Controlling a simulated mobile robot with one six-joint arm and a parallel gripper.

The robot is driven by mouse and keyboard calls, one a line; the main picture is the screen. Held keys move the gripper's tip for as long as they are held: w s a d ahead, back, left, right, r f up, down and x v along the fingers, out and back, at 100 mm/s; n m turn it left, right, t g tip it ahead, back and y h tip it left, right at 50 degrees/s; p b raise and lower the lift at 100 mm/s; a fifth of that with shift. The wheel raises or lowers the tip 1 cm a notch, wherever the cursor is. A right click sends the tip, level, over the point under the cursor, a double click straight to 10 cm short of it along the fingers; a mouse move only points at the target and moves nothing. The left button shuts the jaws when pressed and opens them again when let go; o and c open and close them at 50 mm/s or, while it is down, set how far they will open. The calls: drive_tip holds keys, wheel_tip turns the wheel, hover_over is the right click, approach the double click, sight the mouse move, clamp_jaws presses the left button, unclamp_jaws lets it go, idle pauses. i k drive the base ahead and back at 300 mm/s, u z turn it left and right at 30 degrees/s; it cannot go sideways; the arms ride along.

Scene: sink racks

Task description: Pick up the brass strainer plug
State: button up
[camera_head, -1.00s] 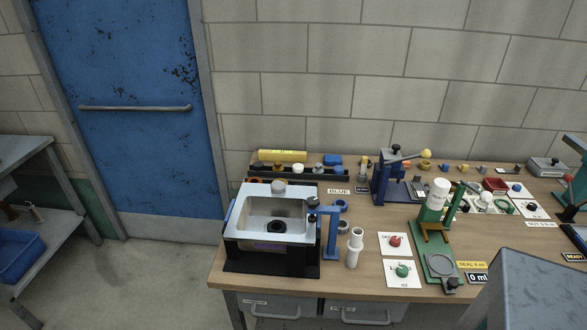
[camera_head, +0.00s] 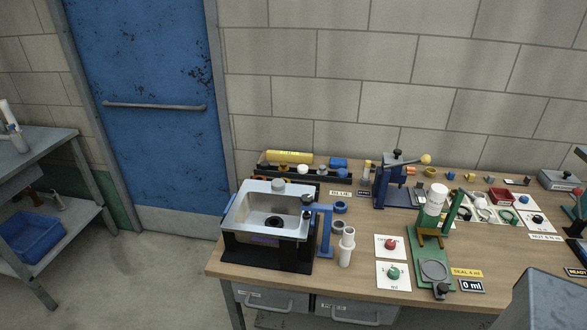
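A small steel sink (camera_head: 240,210) stands in a black frame (camera_head: 292,258) at the left of the bench, with a dark round drain fitting (camera_head: 274,221) in its basin. I cannot single out the brass strainer plug at this size. Small parts, some orange-brown, sit in a black rack (camera_head: 301,177) behind the sink. Other small yellowish parts (camera_head: 452,175) lie along the back of the bench. My gripper is not in view.
A blue stand (camera_head: 325,235) and white pipe piece (camera_head: 347,247) stand right of the sink. A blue lever press (camera_head: 393,187) and green bottle stand (camera_head: 433,235) are farther right. A grey block fills the lower right corner. The left shelf holds a blue bin (camera_head: 33,234).

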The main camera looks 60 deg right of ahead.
sight(282, 168)
drive_tip(key=u, duration=0.15)
drive_tip(key=i, duration=0.9)
drive_tip(key=z, duration=0.1)
